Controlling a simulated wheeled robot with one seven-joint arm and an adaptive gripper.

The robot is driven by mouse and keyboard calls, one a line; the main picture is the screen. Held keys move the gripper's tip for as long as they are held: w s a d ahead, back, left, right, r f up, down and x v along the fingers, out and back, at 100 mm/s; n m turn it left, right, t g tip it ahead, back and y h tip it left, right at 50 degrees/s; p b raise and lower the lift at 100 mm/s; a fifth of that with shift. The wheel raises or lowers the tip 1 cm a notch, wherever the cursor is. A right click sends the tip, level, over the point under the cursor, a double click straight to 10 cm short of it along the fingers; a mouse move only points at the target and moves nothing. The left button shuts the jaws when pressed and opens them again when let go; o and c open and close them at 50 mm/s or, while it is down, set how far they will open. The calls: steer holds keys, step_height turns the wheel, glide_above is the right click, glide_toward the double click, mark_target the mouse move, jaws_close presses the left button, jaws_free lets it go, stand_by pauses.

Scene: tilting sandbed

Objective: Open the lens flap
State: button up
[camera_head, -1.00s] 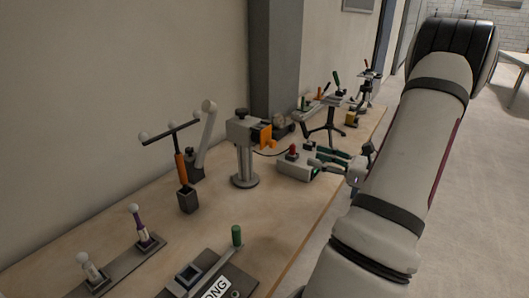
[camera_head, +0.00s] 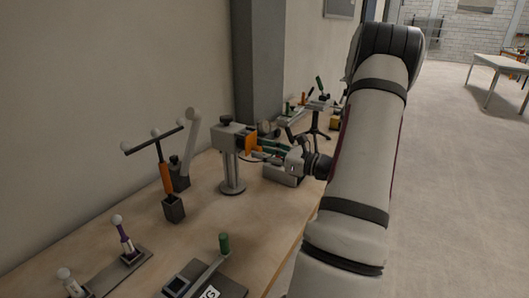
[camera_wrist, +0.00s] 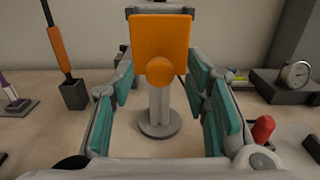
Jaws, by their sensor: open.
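The lens flap (camera_wrist: 161,40) is an orange square plate with a round orange knob (camera_wrist: 160,71) low on its face. It sits on the front of a grey head on a post with a round base (camera_wrist: 159,130). In the head view the flap (camera_head: 251,143) shows edge-on at the grey head (camera_head: 229,134). My gripper (camera_wrist: 157,78) is open, its teal-padded fingers spread left and right of the post and knob in the wrist view. No contact with the flap is visible. In the head view my gripper (camera_head: 265,152) is just right of the flap.
A red-knobbed box (camera_wrist: 262,130) and a dial gauge (camera_wrist: 295,76) stand to the right in the wrist view. An orange-handled tool in a dark holder (camera_head: 174,207) stands left of the post.

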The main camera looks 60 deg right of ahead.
jaws_close()
steer(key=shift+r+p, duration=0.15)
steer(key=shift+p, duration=0.15)
step_height(320, 180, up, 9)
steer(key=g+h+p, duration=0.1)
steer(key=g+p, duration=1)
steer(key=g, duration=0.6)
steer(key=shift+r+p, duration=0.2)
steer(key=shift+p, duration=0.2)
steer(key=shift+g, duration=0.3)
